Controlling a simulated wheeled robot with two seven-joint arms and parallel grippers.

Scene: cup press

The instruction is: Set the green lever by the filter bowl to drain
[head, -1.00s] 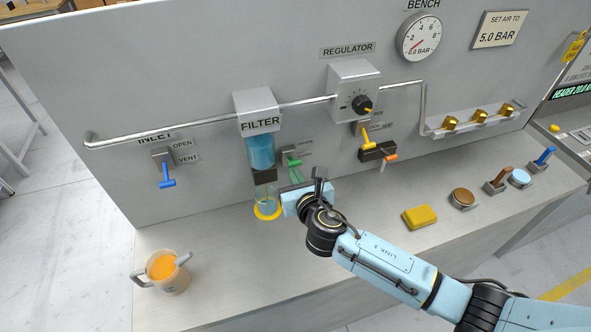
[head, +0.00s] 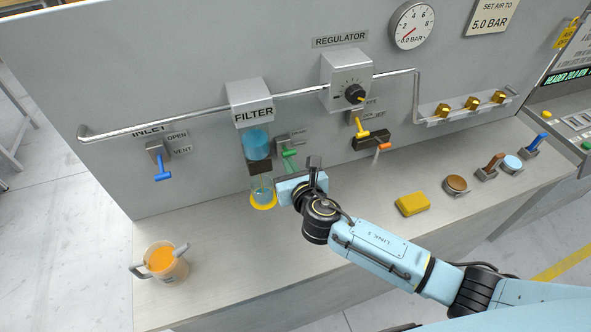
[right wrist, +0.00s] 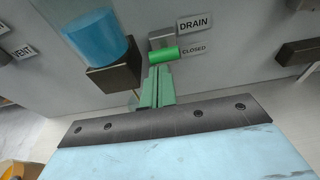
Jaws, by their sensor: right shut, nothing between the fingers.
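The green lever (head: 289,154) sits on the panel, right of the filter bowl (head: 258,142). In the right wrist view the green lever (right wrist: 164,54) has its crossbar level with the CLOSED label (right wrist: 195,49), below the DRAIN label (right wrist: 194,25). My right gripper (right wrist: 158,72) is shut and empty, its green fingers just below the crossbar. They look very near it; I cannot tell whether they touch. In the head view my right gripper (head: 289,169) is in front of the panel by the bowl, with its fingers partly hidden. My left gripper is not in view.
The filter bowl stands close on the left of the fingers, over a yellow ring (head: 263,201). A blue inlet lever (head: 162,165) is further left. A yellow lever (head: 366,134) is to the right. A cup of orange liquid (head: 162,262) stands at the bench's front left.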

